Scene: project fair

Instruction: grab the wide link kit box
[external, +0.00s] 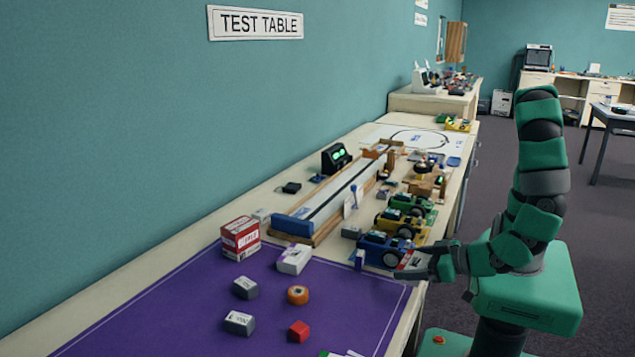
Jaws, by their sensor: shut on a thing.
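My gripper (408,270) is at the right edge of the purple mat, beside the blue toy car. It is shut on a small white-and-red box (411,260), which is partly hidden by the fingers. I cannot read its label, so I cannot tell whether it is the wide link kit box. Other boxes stand on the mat: a red-and-white box (240,238) at the back left, a white box (294,260) to its right, and two grey boxes with pale labels, one at mid-mat (245,288) and one nearer the front (239,323).
The purple mat (150,318) also holds an orange roll (298,295) and a red block (299,331). A blue toy car (384,250) stands close left of my gripper, with more cars behind it. A wooden-edged track (335,198) runs along the table. The mat's left part is clear.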

